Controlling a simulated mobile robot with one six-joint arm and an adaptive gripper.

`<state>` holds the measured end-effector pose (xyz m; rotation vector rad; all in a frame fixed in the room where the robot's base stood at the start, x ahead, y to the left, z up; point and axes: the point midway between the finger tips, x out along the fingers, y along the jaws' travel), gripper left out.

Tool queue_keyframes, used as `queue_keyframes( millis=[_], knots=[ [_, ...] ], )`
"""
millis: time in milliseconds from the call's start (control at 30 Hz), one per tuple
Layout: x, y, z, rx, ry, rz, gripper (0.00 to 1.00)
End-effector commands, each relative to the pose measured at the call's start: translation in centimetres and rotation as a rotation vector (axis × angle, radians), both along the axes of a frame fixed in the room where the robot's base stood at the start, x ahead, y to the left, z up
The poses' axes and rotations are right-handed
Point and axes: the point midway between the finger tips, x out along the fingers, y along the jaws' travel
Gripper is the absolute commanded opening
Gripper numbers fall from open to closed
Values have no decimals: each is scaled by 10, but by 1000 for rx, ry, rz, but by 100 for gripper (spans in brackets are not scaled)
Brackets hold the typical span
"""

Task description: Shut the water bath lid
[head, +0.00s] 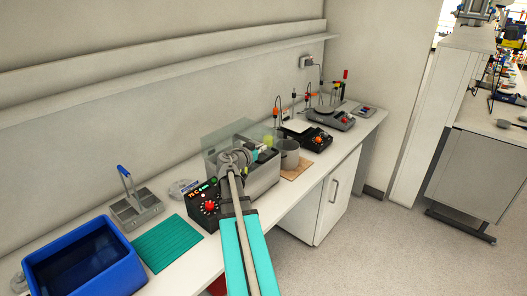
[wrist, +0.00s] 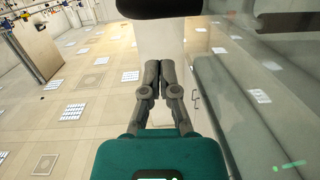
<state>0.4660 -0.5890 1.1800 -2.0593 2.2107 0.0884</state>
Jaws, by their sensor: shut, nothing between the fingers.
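The water bath (head: 262,182) stands on the bench, with a dark control panel and red knob (head: 209,207) at its left front. Its clear lid (head: 216,136) is raised, standing up at the back of the bath. My gripper (head: 234,158) is over the bath in front of the lid, partly hidden by my own arm; I cannot tell whether it touches the lid. In the wrist view my gripper (wrist: 161,66) has its fingers together with nothing between them. A see-through greenish pane (wrist: 262,85), apparently the lid, fills the right side there.
A blue tub (head: 85,262), a green mat (head: 167,243) and a grey rack with a blue handle (head: 135,208) lie left of the bath. A grey beaker (head: 288,154) and a hotplate (head: 309,137) stand to its right. A wall shelf (head: 160,78) runs above.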

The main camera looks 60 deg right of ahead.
Motion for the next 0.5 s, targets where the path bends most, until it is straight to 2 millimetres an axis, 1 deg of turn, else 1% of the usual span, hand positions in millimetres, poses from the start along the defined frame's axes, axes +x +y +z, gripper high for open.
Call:
queue_keyframes(
  millis=[33, 200, 500],
  knots=[
    [-27, 16, -38, 114, -56, -46, 0],
    [-33, 14, -40, 113, -57, -54, 0],
    [-36, 12, -40, 113, -58, -59, 0]
  ],
)
